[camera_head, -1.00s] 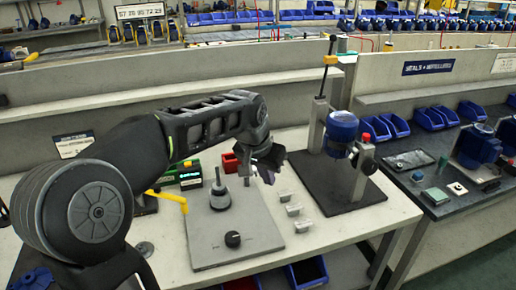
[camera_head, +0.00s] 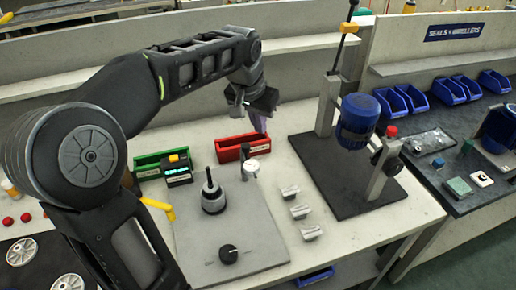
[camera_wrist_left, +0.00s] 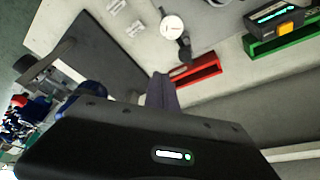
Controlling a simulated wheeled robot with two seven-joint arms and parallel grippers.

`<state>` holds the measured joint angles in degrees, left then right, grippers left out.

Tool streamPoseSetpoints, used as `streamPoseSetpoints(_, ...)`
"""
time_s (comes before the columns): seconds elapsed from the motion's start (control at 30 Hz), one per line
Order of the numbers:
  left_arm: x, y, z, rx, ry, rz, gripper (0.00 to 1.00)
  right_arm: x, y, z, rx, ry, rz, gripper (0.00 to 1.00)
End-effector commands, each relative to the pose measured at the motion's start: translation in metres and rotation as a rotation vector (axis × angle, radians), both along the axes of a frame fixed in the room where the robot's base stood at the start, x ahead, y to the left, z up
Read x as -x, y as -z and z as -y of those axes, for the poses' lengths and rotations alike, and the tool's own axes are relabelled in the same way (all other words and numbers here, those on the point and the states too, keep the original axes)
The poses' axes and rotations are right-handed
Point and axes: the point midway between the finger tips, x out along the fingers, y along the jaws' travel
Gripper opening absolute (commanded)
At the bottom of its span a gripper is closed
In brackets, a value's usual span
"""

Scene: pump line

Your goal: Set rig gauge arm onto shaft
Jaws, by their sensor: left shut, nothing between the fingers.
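The shaft (camera_head: 210,188) stands upright as a dark pin on a grey stepped hub, on the grey rig plate (camera_head: 260,250). My left gripper (camera_head: 259,124) is shut and empty, above and behind the dial, over the red bin. Its fingers show in the left wrist view (camera_wrist_left: 161,92). My right gripper is not in view.
A red bin (camera_head: 226,155) and a green bin (camera_head: 148,173) stand behind the plate. A small display box (camera_head: 178,178) sits by the green bin. Several silver blocks (camera_head: 300,212) lie right of the plate. A blue-headed stand (camera_head: 358,117) rises farther right.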

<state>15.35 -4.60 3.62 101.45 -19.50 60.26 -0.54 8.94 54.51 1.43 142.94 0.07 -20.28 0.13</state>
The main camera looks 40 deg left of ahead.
Motion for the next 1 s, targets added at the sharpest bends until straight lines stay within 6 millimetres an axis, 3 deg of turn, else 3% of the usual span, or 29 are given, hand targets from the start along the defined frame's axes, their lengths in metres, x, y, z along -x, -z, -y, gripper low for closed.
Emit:
streamPoseSetpoints(0.37,-0.006,0.017,-0.001,0.0,0.0,-0.003,0.0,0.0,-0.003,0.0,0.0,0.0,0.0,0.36)
streamPoseSetpoints(0.8,-0.032,0.094,-0.004,0.002,0.0,-0.006,0.0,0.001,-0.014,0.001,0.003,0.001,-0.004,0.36)
streamPoseSetpoints(1.0,-0.004,0.092,-0.001,0.0,-0.001,0.0,0.0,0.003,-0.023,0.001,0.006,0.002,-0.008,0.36)
